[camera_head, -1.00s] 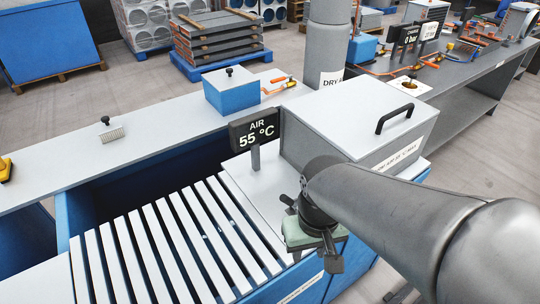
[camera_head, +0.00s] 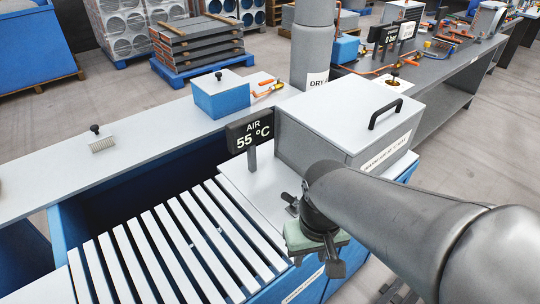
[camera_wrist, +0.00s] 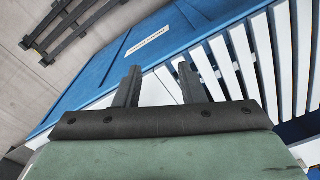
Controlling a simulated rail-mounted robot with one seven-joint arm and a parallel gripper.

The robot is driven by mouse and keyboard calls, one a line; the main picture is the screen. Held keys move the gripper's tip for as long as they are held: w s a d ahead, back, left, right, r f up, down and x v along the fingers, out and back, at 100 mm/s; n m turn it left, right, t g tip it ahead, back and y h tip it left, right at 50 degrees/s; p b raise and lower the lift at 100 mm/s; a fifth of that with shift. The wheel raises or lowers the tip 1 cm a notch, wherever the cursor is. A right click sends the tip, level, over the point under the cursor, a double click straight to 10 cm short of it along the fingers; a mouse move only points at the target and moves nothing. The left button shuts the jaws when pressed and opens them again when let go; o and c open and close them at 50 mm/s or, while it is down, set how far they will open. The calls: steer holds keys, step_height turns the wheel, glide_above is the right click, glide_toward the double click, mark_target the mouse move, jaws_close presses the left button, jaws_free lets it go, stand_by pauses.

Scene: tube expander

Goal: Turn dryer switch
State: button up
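The dryer (camera_head: 345,120) is a grey-white box with a black handle on its lid, joined to a blue bench with white slats (camera_head: 165,250). Its display (camera_head: 250,130) reads "AIR 55 °C". In the head view my green-bodied gripper (camera_head: 318,243) is over the front edge beside the slats. In the wrist view my gripper (camera_wrist: 160,77) has its two dark fingers apart, with nothing between them. Beyond them are the slats (camera_wrist: 240,60) and the blue front panel (camera_wrist: 130,55).
The dryer's raised lid handle (camera_head: 385,112) and the display post are close to my arm. Open floor (camera_wrist: 28,85) lies in front of the bench.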

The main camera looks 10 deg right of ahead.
steer(key=shift+o, duration=0.5)
steer(key=n+t+h+b, duration=0.4)
steer(key=n+t+h, duration=0.1)
steer(key=n+h, duration=1.35)
glide_toward(290, 199)
steer(key=shift+n+y, duration=0.65)
steer(key=shift+n, duration=0.3)
steer(key=x, duration=0.4)
steer(key=p+x, duration=0.1)
steer(key=x, duration=0.2)
steer(key=r+p+x, duration=0.1)
steer(key=x, duration=0.3)
steer(key=shift+w+d, duration=0.2)
steer(key=shift+w, duration=0.3)
